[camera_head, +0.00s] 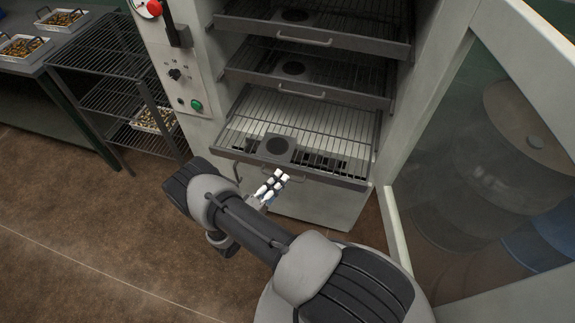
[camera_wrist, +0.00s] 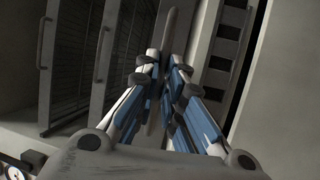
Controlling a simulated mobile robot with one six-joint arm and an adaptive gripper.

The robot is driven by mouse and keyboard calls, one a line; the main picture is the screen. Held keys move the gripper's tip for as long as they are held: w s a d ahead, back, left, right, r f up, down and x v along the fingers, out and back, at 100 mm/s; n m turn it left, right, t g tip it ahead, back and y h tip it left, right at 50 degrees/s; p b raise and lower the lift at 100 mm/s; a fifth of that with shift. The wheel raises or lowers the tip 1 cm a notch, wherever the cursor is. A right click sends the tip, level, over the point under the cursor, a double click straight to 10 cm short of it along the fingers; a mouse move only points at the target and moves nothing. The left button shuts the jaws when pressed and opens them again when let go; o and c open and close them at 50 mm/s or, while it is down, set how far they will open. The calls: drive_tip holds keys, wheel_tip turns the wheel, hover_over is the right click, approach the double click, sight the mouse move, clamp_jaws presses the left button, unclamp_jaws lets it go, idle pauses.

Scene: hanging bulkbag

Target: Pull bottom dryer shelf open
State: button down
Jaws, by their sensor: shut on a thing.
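The bottom dryer shelf (camera_head: 335,135) is a wire rack with a grey front rail, below two similar shelves. It appears to stick out further forward than those above. My gripper (camera_head: 272,185) is at the left half of its front rail, where my fingers cover the handle in the head view. In the wrist view, a grey handle bar (camera_wrist: 172,28) runs between the fingers of my gripper (camera_wrist: 164,68), which are shut on it. The exact contact is partly hidden by the finger pads.
The middle shelf (camera_head: 345,96) and top shelf (camera_head: 345,42) are above. The open dryer door (camera_head: 393,228) stands at the right, with drums behind its glass. A control panel (camera_head: 180,75) is at the left, beside a wire rack (camera_head: 110,65). Brown floor (camera_head: 70,240) is clear at the left.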

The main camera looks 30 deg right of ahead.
drive_tip(key=shift+s+a, duration=1.3)
drive_tip(key=shift+a, duration=0.25)
drive_tip(key=c, duration=1.7)
unclamp_jaws()
drive_tip(key=v, duration=1.2)
drive_tip(key=shift+w, duration=0.1)
